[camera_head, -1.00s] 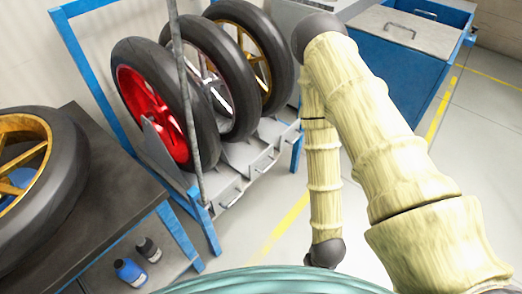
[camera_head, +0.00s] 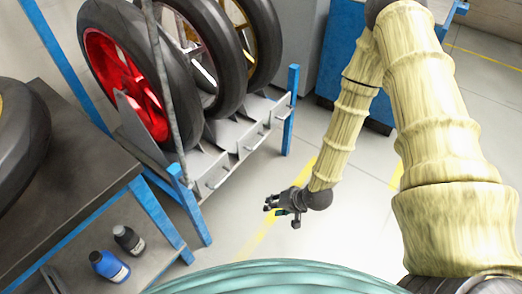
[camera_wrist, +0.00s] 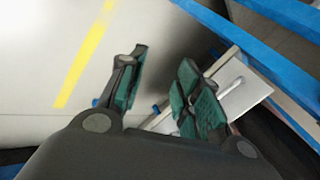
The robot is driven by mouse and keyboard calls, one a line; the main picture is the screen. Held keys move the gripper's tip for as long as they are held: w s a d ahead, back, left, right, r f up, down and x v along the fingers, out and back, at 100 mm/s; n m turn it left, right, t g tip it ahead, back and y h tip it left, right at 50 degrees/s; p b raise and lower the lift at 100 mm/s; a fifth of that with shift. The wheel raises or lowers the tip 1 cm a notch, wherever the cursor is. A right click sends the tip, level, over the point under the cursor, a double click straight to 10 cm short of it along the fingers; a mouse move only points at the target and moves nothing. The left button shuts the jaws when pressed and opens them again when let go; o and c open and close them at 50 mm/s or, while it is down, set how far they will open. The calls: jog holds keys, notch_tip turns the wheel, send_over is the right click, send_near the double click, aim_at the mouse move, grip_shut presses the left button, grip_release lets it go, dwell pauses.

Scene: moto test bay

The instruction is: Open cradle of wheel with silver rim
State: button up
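The wheel with the silver rim (camera_head: 233,62) stands upright in the middle of the rack, between the red-rimmed wheel (camera_head: 172,85) and the gold-rimmed wheel (camera_head: 270,45). Its grey cradle (camera_head: 231,133) has a bar handle (camera_head: 256,141) on the front. My gripper (camera_head: 270,205) is out in front of the rack, below and apart from the cradle handles. In the wrist view my gripper (camera_wrist: 163,80) has its green-padded fingers spread with nothing between them. A grey cradle front with a handle (camera_wrist: 231,88) shows beyond the right finger; I cannot tell which cradle it is.
A blue post (camera_head: 290,110) stands at the rack's right front, and a thin grey pole (camera_head: 165,90) rises at its left. A dark table (camera_head: 80,150) is at left, with two bottles (camera_head: 110,265) on a low shelf. Floor before the rack is clear.

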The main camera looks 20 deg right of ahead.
jog(key=w+d+f+m+t+y+b, duration=0.1)
jog(key=w+d+m+t+y+b, duration=0.25)
jog(key=w+b, duration=0.7)
jog(key=m+t+y+b, duration=0.1)
jog(key=t+b, duration=0.3)
jog(key=b, duration=0.3)
send_near(262, 141)
jog(key=b+x, duration=0.3)
jog(key=x, duration=0.7)
jog(key=shift+w+a+f, duration=0.1)
jog(key=shift+w+f, duration=0.15)
grip_shut()
